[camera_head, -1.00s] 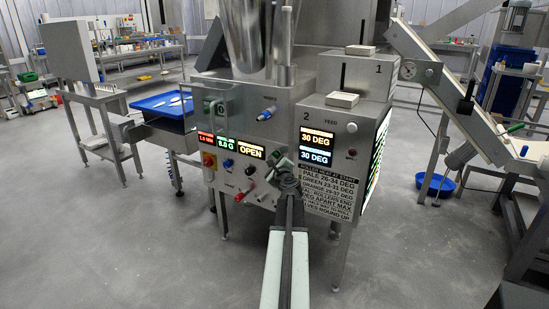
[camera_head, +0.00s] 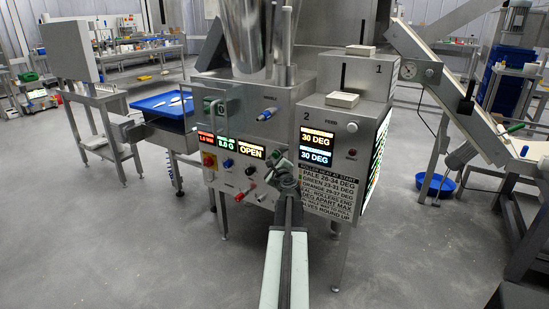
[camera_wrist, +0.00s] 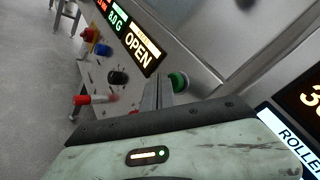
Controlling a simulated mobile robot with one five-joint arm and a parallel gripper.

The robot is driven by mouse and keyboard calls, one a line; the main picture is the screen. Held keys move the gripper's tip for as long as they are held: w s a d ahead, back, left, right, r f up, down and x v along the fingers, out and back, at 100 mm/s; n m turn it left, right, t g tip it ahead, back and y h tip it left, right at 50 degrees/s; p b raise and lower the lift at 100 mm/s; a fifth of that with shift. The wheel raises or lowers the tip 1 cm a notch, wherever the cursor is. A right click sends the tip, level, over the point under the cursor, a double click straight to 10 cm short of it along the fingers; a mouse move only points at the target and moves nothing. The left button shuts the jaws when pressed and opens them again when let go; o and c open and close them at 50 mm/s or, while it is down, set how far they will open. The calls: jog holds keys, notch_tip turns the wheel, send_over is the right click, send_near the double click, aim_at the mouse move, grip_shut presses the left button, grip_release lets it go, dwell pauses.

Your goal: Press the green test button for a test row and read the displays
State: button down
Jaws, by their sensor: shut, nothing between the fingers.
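The green button (camera_wrist: 178,82) sits on the steel machine panel, just right of my fingertips in the wrist view. My gripper (camera_wrist: 158,92) is shut and empty, its tips close to the panel; I cannot tell whether they touch the button. In the head view my gripper (camera_head: 281,167) is in front of the machine's lower right side. The panel displays show a small red reading too blurred to be sure of, a green 8.0 G (camera_head: 227,141) and OPEN (camera_head: 251,152). Two displays on the right box each read 30 DEG (camera_head: 317,139), one above the other.
Near the button are a black knob (camera_wrist: 118,77), a red-tipped lever (camera_wrist: 82,100) and a blue knob (camera_wrist: 103,49). A text placard (camera_head: 327,190) hangs below the DEG displays. A blue tray (camera_head: 165,104) stands left; a sloped conveyor (camera_head: 440,80) stands right.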

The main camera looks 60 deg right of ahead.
jog(key=shift+a, duration=0.25)
jog(key=shift+a, duration=0.1)
jog(key=a, duration=0.4)
jog(key=shift+a, duration=0.4)
dwell(0.5)
